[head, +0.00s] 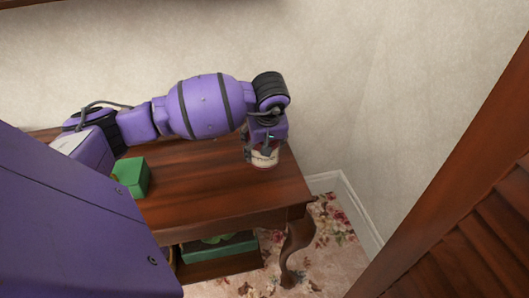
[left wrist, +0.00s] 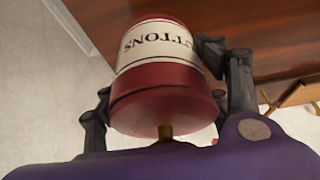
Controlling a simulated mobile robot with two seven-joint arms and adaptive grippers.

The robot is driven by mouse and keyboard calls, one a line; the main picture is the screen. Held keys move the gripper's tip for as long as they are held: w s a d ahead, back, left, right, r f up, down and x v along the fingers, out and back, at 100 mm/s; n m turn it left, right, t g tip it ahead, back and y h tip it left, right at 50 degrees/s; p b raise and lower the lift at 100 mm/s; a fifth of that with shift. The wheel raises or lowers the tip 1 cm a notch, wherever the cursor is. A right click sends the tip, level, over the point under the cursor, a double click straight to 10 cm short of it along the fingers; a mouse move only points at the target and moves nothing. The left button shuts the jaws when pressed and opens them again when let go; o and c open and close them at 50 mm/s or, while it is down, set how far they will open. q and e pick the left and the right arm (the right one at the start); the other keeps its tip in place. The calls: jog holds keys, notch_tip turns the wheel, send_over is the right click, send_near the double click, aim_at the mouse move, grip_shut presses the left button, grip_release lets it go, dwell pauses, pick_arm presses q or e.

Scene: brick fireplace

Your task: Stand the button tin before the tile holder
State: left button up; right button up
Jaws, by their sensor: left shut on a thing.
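The button tin (left wrist: 160,85) is red with a cream label reading BUTTONS, upside down in the left wrist view, and has a small brass knob on its red lid. My left gripper (left wrist: 165,95) is shut around its sides. In the head view the left gripper (head: 263,146) points down over the table's right end, and the tin (head: 265,160) shows below it, partly covered by the fingers. I cannot tell whether its base touches the wood. A light wooden piece (left wrist: 297,97) at the wrist view's right edge may be the tile holder; I cannot be sure. My right gripper is out of view.
The dark wooden table (head: 190,195) stands against a pale wall. A green box (head: 133,176) sits on its left part, and another green box (head: 225,249) is on the lower shelf. A slatted wooden panel (head: 470,240) stands at the right.

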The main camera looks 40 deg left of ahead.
pick_arm(q)
jog(key=w+f, duration=0.1)
jog(key=w+a+f, duration=0.1)
jog(key=f, duration=0.1)
jog(key=shift+w+a, duration=0.1)
jog(key=shift+w, duration=0.1)
jog(key=shift+w+a+f, duration=0.1)
jog(key=shift+w+f, duration=0.05)
jog(key=shift+f, duration=1.55)
jog(key=shift+f, duration=0.1)
jog(key=o, duration=1.5)
